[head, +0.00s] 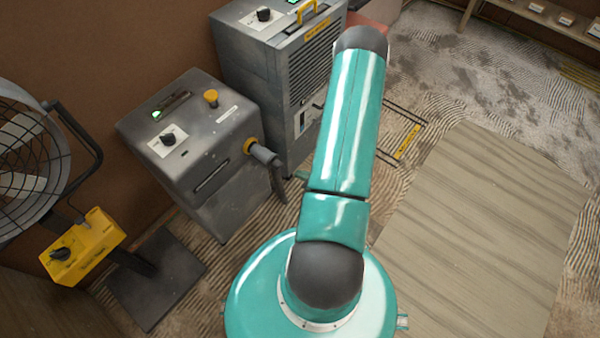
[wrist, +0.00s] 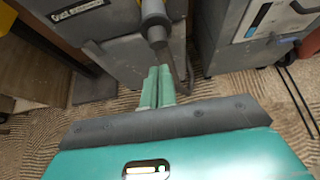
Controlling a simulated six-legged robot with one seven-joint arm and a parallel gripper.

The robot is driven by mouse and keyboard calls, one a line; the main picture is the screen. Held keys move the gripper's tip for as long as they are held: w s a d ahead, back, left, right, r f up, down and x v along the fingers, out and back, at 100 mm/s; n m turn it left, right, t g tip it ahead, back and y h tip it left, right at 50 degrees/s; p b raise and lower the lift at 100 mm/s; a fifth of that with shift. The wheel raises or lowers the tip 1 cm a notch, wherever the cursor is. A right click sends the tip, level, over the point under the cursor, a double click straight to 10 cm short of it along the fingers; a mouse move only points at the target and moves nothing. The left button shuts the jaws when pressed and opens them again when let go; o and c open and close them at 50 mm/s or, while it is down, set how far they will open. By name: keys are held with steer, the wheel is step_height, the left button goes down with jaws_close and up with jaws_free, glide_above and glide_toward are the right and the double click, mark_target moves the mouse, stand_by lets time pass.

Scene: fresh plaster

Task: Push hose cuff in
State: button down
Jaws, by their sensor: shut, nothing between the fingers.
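The grey hose cuff (head: 265,155) sits at a yellow ring (head: 249,146) on the right side of the grey machine (head: 205,165). How deep it sits I cannot tell. A dark grey hose (head: 279,185) hangs down from the cuff's outer end. In the wrist view the cuff (wrist: 157,30) and the yellow ring (wrist: 152,8) are at the top middle. My gripper (wrist: 158,70) is shut and empty, its teal fingertips just below the cuff's end in that picture. I cannot tell whether they touch it. In the head view my arm hides most of the gripper.
A taller grey cabinet (head: 265,60) stands behind and right of the machine. A fan (head: 30,160) and a yellow control box (head: 82,247) are at the left. Wooden boarding (head: 490,240) covers the floor at right. Thin dark cables (wrist: 293,95) lie at right in the wrist view.

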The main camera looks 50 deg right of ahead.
mark_target(273, 158)
steer(key=x, duration=0.3)
steer(key=r+x, duration=0.1)
steer(key=x, duration=0.5)
steer(key=shift+w+a+r, duration=0.1)
steer(key=shift+w+r, duration=0.15)
steer(key=shift+w, duration=0.65)
steer(key=w, duration=0.4)
steer(key=shift+w+a, duration=0.1)
steer(key=shift+w, duration=0.35)
